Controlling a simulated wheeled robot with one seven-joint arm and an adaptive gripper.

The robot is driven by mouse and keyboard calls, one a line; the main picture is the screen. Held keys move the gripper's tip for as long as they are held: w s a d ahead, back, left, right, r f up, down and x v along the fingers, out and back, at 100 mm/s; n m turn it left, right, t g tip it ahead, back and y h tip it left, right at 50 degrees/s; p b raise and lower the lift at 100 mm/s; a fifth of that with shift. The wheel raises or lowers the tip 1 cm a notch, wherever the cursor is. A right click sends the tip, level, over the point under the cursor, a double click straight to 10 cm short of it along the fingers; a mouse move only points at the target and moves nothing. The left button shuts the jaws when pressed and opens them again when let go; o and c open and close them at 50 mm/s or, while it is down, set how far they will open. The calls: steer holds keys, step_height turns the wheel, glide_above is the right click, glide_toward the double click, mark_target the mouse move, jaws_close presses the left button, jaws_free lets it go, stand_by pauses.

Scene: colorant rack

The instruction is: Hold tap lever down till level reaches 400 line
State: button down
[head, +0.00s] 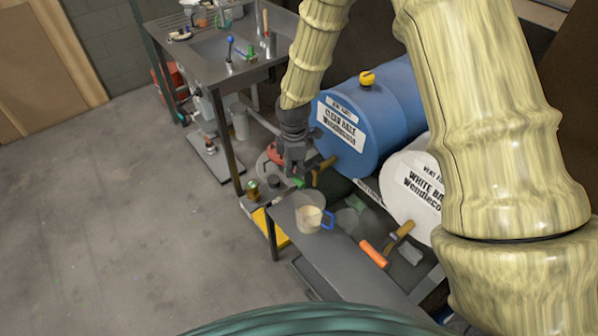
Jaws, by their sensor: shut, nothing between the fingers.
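A clear jug (308,212) with a blue handle (328,220) stands on the grey bench and holds pale liquid. Its level marks are too small to read. The blue drum (372,110), labelled clear base, has a brass tap (322,168) above and behind the jug. A small green part (299,182) shows by this tap, partly hidden; I cannot tell if it is the lever. My gripper (294,172) is shut and empty, pointing down beside the tap, above the jug. I cannot tell whether it touches the lever. No stream is clearly visible.
The white drum (415,188) at right has a brass tap with an orange handle (373,255). A grey bench (345,265) runs below the drums. A sink counter (205,62) with tools stands at the back. Open floor (110,220) lies at left.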

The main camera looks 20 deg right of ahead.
mark_target(295, 175)
steer(key=shift+r, duration=0.1)
steer(key=shift+r+p, duration=1.85)
steer(key=shift+r, duration=0.6)
